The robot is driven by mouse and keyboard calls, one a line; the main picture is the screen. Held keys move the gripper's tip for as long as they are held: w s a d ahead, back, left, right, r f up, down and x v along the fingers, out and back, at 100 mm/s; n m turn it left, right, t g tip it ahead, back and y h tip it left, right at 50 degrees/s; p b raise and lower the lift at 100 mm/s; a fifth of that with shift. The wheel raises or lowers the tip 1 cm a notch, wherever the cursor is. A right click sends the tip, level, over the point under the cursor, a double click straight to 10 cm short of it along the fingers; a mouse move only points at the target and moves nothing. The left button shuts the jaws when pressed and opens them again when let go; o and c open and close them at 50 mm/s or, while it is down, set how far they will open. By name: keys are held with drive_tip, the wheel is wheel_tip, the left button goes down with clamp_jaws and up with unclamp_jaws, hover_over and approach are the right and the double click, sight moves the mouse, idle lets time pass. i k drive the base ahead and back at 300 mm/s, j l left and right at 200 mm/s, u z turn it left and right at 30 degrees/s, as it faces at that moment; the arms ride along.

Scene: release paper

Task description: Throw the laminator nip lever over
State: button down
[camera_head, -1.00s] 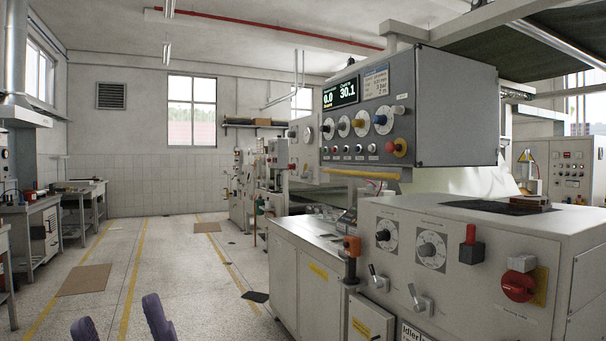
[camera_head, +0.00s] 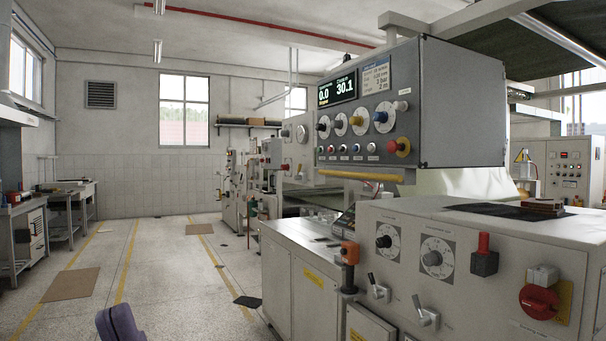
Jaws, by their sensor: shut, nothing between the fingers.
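My gripper (camera_head: 119,325) shows at the bottom left as purple fingertips pressed together, shut and empty. It is over the floor, well left of the machine and touching nothing. The laminator's grey-white cabinet (camera_head: 400,210) stands at the right. An upright lever with an orange top (camera_head: 349,252) stands at its left corner. Two small metal levers, one (camera_head: 378,289) beside it and one (camera_head: 425,314) lower right, sit on the front face. A red-topped handle (camera_head: 484,254) sits further right. I cannot read which one is the nip lever.
A grey control box (camera_head: 450,110) with display, dials and a red stop button overhangs the cabinet. A red rotary switch (camera_head: 540,300) is on the front right. Open floor with yellow lines (camera_head: 128,260) lies to the left. Workbenches (camera_head: 65,215) line the left wall.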

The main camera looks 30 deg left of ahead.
sight(297, 177)
drive_tip(key=i+j, duration=0.4)
drive_tip(key=i+j+z, duration=0.1)
drive_tip(key=i+j, duration=0.35)
drive_tip(key=j, duration=0.15)
drive_tip(key=i+j, duration=0.4)
drive_tip(key=j, duration=0.15)
drive_tip(key=i+j, duration=0.4)
drive_tip(key=i+j+z, duration=0.1)
drive_tip(key=i+j, duration=0.3)
drive_tip(key=j, duration=0.25)
drive_tip(key=i+j, duration=0.4)
drive_tip(key=j, duration=0.15)
